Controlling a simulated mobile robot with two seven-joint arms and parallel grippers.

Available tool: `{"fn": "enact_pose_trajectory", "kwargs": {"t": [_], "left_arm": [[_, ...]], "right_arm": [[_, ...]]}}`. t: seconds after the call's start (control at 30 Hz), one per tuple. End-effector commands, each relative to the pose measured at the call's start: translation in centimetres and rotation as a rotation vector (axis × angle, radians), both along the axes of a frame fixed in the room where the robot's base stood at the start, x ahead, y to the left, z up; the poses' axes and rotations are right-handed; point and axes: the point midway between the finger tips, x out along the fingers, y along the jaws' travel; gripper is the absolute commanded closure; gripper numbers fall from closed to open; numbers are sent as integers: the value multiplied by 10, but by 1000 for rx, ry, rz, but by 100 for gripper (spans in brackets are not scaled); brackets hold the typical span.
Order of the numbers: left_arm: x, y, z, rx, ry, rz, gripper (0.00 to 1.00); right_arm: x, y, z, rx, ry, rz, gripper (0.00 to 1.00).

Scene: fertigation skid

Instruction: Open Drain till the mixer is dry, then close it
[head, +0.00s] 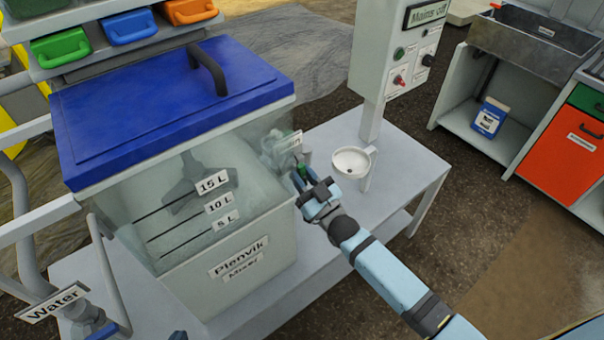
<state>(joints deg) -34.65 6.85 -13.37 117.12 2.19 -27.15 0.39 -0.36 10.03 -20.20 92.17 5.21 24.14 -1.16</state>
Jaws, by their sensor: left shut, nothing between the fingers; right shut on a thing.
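The mixer (225,285) is a translucent tank with a blue lid (150,120), marked 5 L, 10 L and 15 L. A dark stirrer shows through its wall. I cannot tell the liquid level for sure. My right gripper (305,182) is at the tank's right side, shut on a small green handle (302,171), seemingly the Drain valve's. A small label (290,141) above it is too small to read, and the fingers partly hide the valve. I cannot tell how far the valve is turned. My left gripper does not show clearly.
A white round cup (351,162) stands on the bench (410,165) right of the gripper. A post with the "Mains off" panel (405,50) rises behind it. The Water valve (85,315) is at lower left. Coloured bins (60,47) sit above the tank.

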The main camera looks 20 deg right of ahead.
Motion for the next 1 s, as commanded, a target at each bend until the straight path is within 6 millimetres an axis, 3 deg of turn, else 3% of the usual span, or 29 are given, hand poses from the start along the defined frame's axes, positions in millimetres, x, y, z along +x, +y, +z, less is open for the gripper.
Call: {"fn": "enact_pose_trajectory", "kwargs": {"t": [0.57, 0.6, 0.67, 1.0], "left_arm": [[0, 2, 1, 4, -2, -2, 100], [0, 1, 1, 2, -3, -1, 100], [0, 0, 1, 0, -2, 1, 100], [0, -2, 1, -6, -2, 4, 100]], "right_arm": [[0, 0, -1, 31, 13, 0, 100], [0, 0, -1, 31, 13, 1, 72], [0, 0, -1, 31, 13, 1, 58], [-2, -1, -1, 30, 12, 0, 55]]}}
